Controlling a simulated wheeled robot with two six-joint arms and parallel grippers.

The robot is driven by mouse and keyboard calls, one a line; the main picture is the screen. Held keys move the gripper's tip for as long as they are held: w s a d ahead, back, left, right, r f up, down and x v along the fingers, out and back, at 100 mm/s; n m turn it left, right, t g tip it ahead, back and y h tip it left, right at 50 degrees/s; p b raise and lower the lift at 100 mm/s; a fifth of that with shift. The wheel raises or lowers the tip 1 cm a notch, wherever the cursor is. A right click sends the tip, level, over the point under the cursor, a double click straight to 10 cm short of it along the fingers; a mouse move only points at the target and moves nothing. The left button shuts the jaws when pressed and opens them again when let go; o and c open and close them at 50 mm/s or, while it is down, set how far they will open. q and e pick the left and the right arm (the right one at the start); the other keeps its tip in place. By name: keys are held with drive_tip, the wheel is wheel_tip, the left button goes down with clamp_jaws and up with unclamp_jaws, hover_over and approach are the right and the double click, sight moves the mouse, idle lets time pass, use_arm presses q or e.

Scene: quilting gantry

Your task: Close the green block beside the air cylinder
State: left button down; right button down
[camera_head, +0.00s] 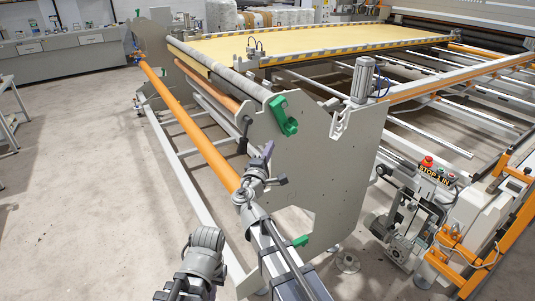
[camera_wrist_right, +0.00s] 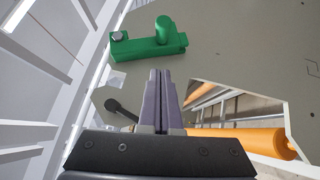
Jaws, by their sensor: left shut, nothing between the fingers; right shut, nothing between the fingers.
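A green block (camera_head: 285,116) sits on the upper part of the grey side plate, left of the upright grey air cylinder (camera_head: 363,80). In the right wrist view, a green block (camera_wrist_right: 150,47) with a round green peg and a metal screw head lies on the plate, beyond my fingertips. Another green piece (camera_head: 301,241) is low on the plate's edge. My right gripper (camera_head: 268,149) is shut and empty, below and left of the upper block, apart from it. Its fingers (camera_wrist_right: 160,73) are together in the right wrist view. My left arm shows at the bottom, but its fingers do not.
An orange roller (camera_head: 185,115) runs along the left of the frame, close to my right gripper. A black-knobbed lever (camera_wrist_right: 118,107) stands near the fingers. A control box with a red stop button (camera_head: 427,162) is at the right.

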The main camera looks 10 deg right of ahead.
sight(287, 129)
drive_tip(key=w+d, duration=0.2)
drive_tip(key=w+d+r+p, duration=0.1)
drive_tip(key=w+d, duration=0.1)
drive_tip(key=d, duration=0.1)
drive_tip(key=shift+w, duration=0.1)
drive_tip(key=shift+w+d+r, duration=0.1)
drive_tip(key=shift+w+d, duration=0.05)
drive_tip(key=shift+d, duration=0.25)
